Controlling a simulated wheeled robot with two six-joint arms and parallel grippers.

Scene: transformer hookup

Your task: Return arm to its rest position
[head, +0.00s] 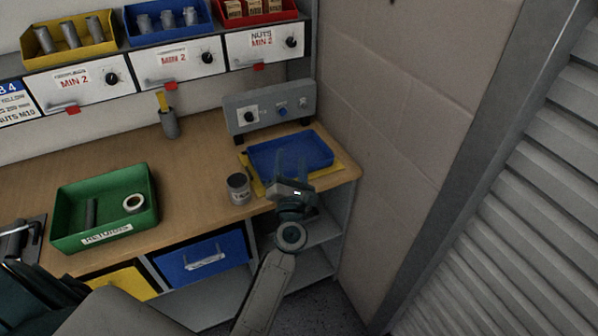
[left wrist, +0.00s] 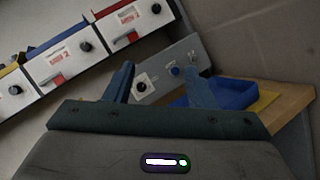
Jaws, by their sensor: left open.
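My left gripper (head: 291,170) is over the front edge of the wooden bench, in front of the blue tray (head: 318,150). Its two fingers stand apart with nothing between them. The left wrist view shows the same open fingers (left wrist: 160,85), with the control box behind them and the blue tray (left wrist: 232,93) to the right. My left arm reaches in from the bottom of the head view. My right gripper does not show in either view.
A grey control box (head: 270,108) stands behind the tray. A grey can (head: 238,188) is just left of the gripper. A green returns tray (head: 104,207) holds a dark rod and a ring. A wall and shutter (head: 520,210) bound the right side.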

